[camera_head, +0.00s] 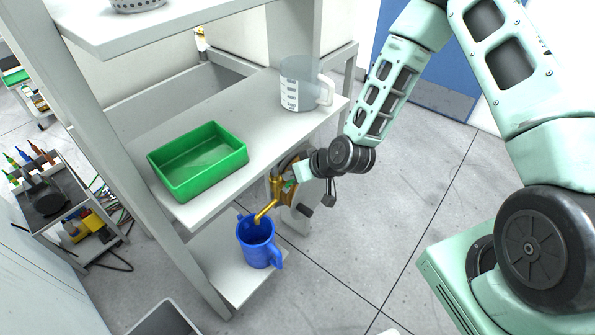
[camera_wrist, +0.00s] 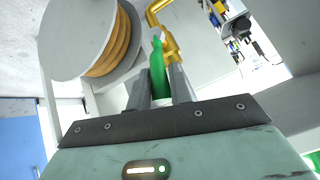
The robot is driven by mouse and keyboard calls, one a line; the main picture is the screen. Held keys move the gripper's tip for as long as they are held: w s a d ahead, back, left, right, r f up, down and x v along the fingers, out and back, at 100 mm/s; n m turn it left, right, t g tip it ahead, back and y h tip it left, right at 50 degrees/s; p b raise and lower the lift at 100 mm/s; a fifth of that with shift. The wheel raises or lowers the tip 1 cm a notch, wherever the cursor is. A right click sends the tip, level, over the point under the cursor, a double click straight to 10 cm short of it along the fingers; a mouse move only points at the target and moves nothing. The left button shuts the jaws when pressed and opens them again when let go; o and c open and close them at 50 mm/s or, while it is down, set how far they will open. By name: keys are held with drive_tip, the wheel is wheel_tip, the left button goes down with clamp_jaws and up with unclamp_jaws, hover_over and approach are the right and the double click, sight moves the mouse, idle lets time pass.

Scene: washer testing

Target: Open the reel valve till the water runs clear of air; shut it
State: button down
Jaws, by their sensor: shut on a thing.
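The brass valve (camera_wrist: 165,40) with its bent spout is at the top middle of the wrist view. Its green handle (camera_wrist: 157,72) stands between the fingers of my gripper (camera_wrist: 161,80), which is shut on it. The hose reel (camera_wrist: 72,40), wound with yellow-brown hose, is just to the left. In the head view the brass spout (camera_head: 265,211) points down over a blue jug (camera_head: 258,243) on the lower shelf. My gripper (camera_head: 299,172) is at the valve, partly hiding the reel. I cannot make out any water at the spout, and the jug's inside is mostly hidden.
A green tray (camera_head: 198,178) and a clear measuring jug (camera_head: 298,90) stand on the shelf (camera_head: 262,95) above the reel. A cart with tools (camera_head: 50,190) is at the left. The floor to the right is mostly clear.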

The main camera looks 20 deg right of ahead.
drive_tip(key=shift+s+a+h, duration=0.15)
drive_tip(key=shift+h, duration=0.15)
idle(0.4)
drive_tip(key=c, duration=1.3)
unclamp_jaws()
drive_tip(key=shift+p+v, duration=7.5)
drive_tip(key=shift+v, duration=1.2)
drive_tip(key=shift+s+f, duration=0.15)
